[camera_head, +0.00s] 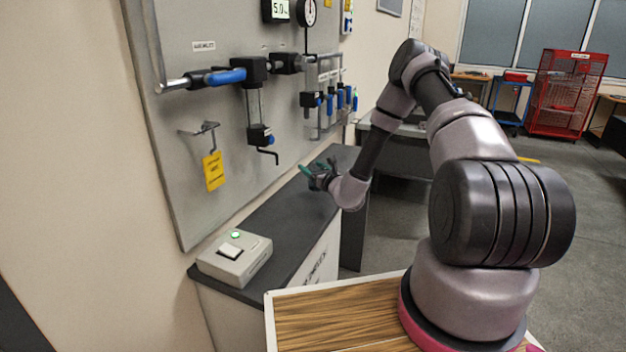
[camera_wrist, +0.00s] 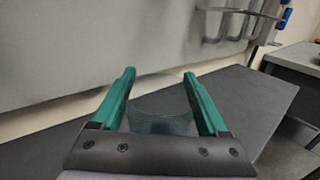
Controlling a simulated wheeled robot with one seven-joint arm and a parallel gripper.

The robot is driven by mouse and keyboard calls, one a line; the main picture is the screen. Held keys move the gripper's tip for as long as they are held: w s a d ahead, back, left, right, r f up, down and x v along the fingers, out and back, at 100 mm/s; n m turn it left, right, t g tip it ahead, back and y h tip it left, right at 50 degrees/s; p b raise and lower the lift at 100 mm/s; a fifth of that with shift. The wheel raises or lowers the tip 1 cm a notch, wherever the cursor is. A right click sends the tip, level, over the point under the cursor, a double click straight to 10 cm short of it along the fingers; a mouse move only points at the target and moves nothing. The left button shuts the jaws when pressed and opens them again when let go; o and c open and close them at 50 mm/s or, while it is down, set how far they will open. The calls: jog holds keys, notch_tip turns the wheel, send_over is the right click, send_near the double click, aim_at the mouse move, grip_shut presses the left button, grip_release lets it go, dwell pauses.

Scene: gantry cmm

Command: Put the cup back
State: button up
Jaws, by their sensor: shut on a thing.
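My gripper (camera_head: 322,175) is over the dark counter, in front of the grey wall panel. In the wrist view its two green fingers (camera_wrist: 159,76) stand apart, with a clear, see-through cup (camera_wrist: 160,122) between them. The gripper is shut on this cup. Its outline is faint, and its lower part is hidden behind the gripper's dark palm. I cannot make out the cup in the head view, where the gripper is small. I cannot tell whether its base touches the counter.
The dark counter (camera_head: 290,225) runs along the panel (camera_head: 215,125), with a grey box with a green button (camera_head: 235,257) at its near end. Blue-handled fittings (camera_head: 225,76) and a yellow tag (camera_head: 213,171) stick out from the panel. A metal rack (camera_wrist: 240,13) shows at upper right in the wrist view.

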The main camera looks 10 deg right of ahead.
jog(key=shift+f, duration=1.85)
jog(key=shift+f, duration=0.1)
jog(key=o, duration=1.4)
